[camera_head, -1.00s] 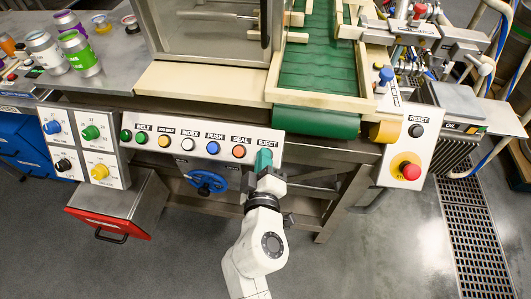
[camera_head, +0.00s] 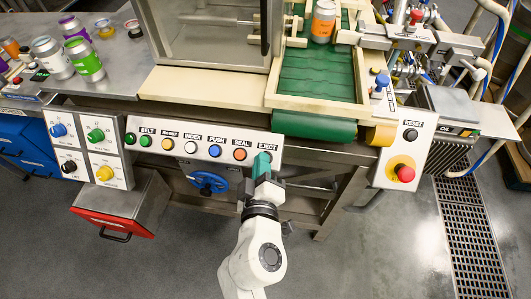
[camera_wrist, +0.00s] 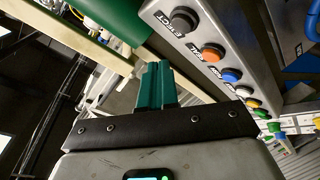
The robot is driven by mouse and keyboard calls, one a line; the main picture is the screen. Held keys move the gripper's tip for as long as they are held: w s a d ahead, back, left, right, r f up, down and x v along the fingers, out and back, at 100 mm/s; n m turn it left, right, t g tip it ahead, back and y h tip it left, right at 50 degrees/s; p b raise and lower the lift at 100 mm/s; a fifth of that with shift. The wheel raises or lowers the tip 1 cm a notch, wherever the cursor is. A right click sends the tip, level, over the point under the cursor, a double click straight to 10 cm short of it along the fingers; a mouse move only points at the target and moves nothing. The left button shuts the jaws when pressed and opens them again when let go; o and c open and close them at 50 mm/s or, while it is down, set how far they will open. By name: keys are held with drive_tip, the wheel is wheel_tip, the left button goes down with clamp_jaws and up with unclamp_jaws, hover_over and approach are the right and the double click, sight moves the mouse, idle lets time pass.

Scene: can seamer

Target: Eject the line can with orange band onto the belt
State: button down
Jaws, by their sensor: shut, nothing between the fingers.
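The can with the orange band (camera_head: 323,21) stands upright on the green belt (camera_head: 310,85), near its far end at the top of the head view. My gripper (camera_head: 262,163) is shut and empty, with its teal fingers at the EJECT button on the control panel (camera_head: 205,143). In the head view the fingers hide the EJECT button. In the wrist view my fingers (camera_wrist: 155,85) are together, and a dark button (camera_wrist: 184,19) shows beyond them, apart from the tips. From these views I cannot tell whether the fingertips touch the button in the head view.
Other panel buttons sit to the left, including the orange SEAL button (camera_head: 239,154) and blue PUSH button (camera_head: 214,151). A red stop button (camera_head: 405,173) is at the right. Several cans, one with a green band (camera_head: 85,60), stand on the left table.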

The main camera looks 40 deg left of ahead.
drive_tip(key=shift+s+d+r+p, duration=0.35)
drive_tip(key=shift+s+r+p, duration=0.15)
drive_tip(key=shift+r, duration=0.3)
drive_tip(key=w+d+f+m+g+h, duration=0.1)
drive_tip(key=w+d+f+m+h, duration=0.15)
drive_tip(key=d, duration=0.75)
drive_tip(key=w+d+f+m+h, duration=0.2)
drive_tip(key=d+f+m+h, duration=0.15)
drive_tip(key=d, duration=0.65)
drive_tip(key=w+d+f+m+g+h, duration=0.1)
drive_tip(key=w+d+f+m+h, duration=0.2)
drive_tip(key=d, duration=0.7)
drive_tip(key=s+d+f+m+g+h, duration=0.2)
drive_tip(key=s+d+m, duration=0.15)
drive_tip(key=d, duration=0.35)
drive_tip(key=s+d+f+m+g+h, duration=0.2)
drive_tip(key=s+d+m, duration=0.1)
drive_tip(key=s+d, duration=0.3)
drive_tip(key=s+d+f+m+g+y, duration=0.1)
drive_tip(key=s+d+g, duration=0.1)
drive_tip(key=s, duration=0.5)
drive_tip(key=s+d+m+g+y, duration=0.1)
drive_tip(key=s+d+m+g, duration=0.1)
drive_tip(key=s, duration=0.5)
drive_tip(key=d+g, duration=0.1)
drive_tip(key=d, duration=0.1)
drive_tip(key=shift+d+f+g, duration=0.3)
drive_tip(key=shift+d+f, duration=0.05)
drive_tip(key=shift+d, duration=0.05)
